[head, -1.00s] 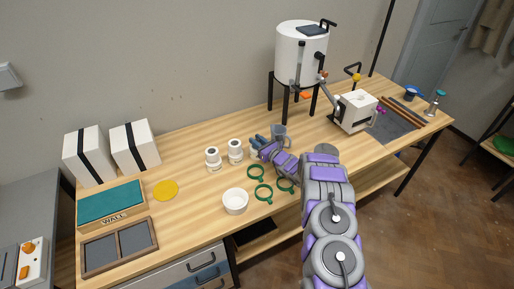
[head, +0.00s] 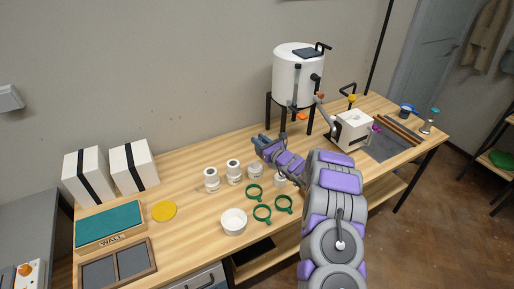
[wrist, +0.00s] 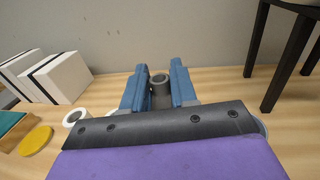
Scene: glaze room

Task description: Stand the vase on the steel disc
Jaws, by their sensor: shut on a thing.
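My gripper (head: 260,142) is over the middle of the bench in the head view, towards its back edge. The vase looks roughly upright between the fingers. Its lower part is hidden by my gripper, so I cannot tell whether its base touches anything. In the head view I cannot make the vase out clearly. I cannot pick out the steel disc in either view; my gripper and arm may hide it.
Several white jars (head: 211,180), a white bowl (head: 233,221) and green rings (head: 262,214) stand near my arm. A yellow disc (head: 164,211) lies to the left. A white tank (head: 298,76) on black legs stands behind right. A white machine (head: 353,131) is further right.

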